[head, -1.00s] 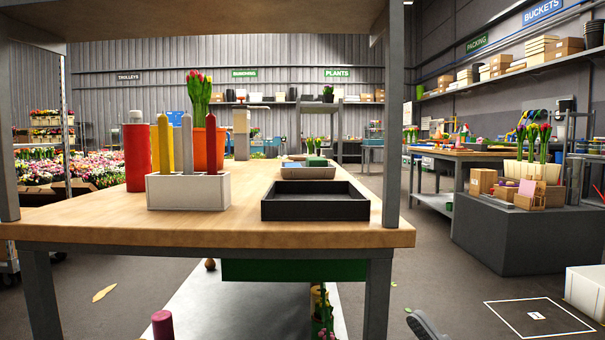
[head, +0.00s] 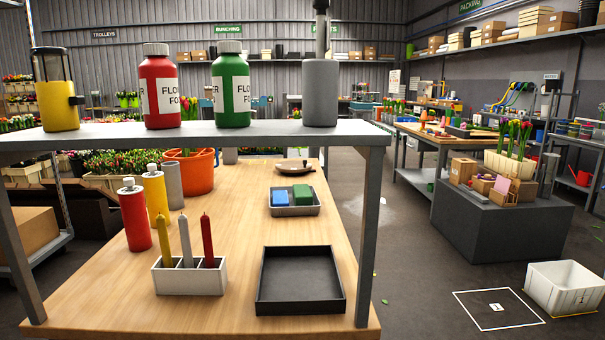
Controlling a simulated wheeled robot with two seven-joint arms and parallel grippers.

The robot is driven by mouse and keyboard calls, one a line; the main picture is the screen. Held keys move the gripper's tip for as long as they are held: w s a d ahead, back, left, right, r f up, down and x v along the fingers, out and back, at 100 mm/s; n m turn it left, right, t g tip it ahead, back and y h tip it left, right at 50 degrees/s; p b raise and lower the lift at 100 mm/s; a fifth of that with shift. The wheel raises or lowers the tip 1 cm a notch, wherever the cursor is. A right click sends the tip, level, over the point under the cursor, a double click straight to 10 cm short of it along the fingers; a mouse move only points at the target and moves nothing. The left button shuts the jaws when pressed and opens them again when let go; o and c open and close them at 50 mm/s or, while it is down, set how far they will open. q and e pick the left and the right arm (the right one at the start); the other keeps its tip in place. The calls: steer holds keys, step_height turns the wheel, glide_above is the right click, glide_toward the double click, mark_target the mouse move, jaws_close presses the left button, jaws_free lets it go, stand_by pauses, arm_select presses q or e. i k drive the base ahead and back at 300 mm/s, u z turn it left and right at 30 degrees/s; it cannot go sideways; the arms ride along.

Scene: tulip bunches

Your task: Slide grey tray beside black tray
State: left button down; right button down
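The black tray (head: 299,307) lies empty on the wooden table (head: 110,293), near its front right edge. The grey tray (head: 293,211) lies farther back on the same table, behind the black tray and apart from it, with bare wood between them. The grey tray holds a blue block (head: 293,193) and a green block (head: 302,194). Neither of my grippers shows in the head view.
A white holder (head: 190,281) with several coloured sticks stands left of the black tray. Bottles (head: 134,215) and an orange pot (head: 197,172) stand at the table's left. A grey shelf (head: 270,134) with flower food bottles spans above. A shallow dish (head: 294,166) lies behind the grey tray.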

mark_target(292, 210)
steer(key=z, duration=1.65)
steer(key=i, duration=2.95)
steer(key=u, duration=1.8)
steer(key=i, duration=3.9)
steer(key=u, duration=4)
